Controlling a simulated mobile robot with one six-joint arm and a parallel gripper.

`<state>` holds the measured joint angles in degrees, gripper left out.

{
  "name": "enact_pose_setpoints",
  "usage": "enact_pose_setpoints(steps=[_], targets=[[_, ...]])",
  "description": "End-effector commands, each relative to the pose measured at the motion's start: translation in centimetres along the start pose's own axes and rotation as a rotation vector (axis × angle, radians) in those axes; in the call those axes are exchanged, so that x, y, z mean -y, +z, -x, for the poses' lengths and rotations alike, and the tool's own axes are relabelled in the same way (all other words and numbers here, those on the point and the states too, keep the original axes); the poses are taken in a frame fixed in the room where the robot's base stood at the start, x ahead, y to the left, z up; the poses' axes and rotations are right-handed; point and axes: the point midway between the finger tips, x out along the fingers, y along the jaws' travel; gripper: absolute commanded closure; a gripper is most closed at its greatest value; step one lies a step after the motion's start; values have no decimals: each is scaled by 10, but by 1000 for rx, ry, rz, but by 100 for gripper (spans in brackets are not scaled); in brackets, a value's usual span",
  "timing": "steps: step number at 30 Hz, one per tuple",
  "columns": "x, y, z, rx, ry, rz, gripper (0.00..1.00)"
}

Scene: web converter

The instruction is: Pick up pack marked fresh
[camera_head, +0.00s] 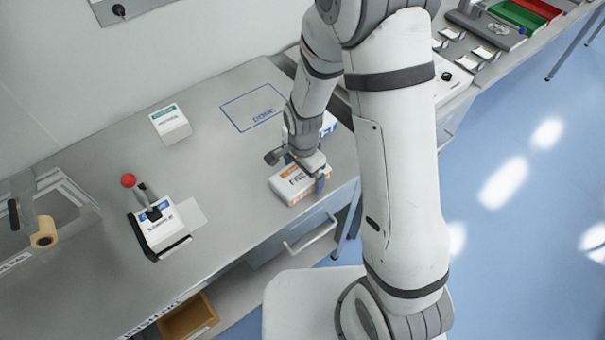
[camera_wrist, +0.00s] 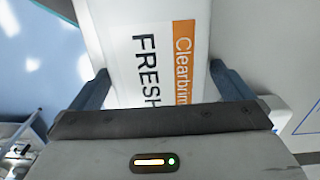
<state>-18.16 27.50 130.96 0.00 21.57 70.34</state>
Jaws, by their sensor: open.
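The pack marked FRESH is white with an orange band reading "Clearbrim". It lies on the grey bench near the front edge in the head view (camera_head: 291,189), partly hidden by my gripper (camera_head: 297,172). The pack also fills the middle of the wrist view (camera_wrist: 155,50). There my gripper (camera_wrist: 160,85) is open, with one finger on each side of the pack. I cannot tell whether the fingers touch it.
A blue-banded pack (camera_head: 328,125) stands just behind, partly hidden by my arm. An outlined "DONE" square (camera_head: 250,106) on the bench is empty.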

Motion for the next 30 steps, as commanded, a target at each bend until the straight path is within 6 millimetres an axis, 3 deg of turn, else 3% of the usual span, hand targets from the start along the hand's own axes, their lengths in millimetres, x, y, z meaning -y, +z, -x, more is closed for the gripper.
enact_pose_setpoints(steps=[8,25,30], targets=[[0,0,-1,0,-1,0,2],[0,-1,-1,0,-1,-1,48],[0,-1,-1,-1,-2,-1,50]])
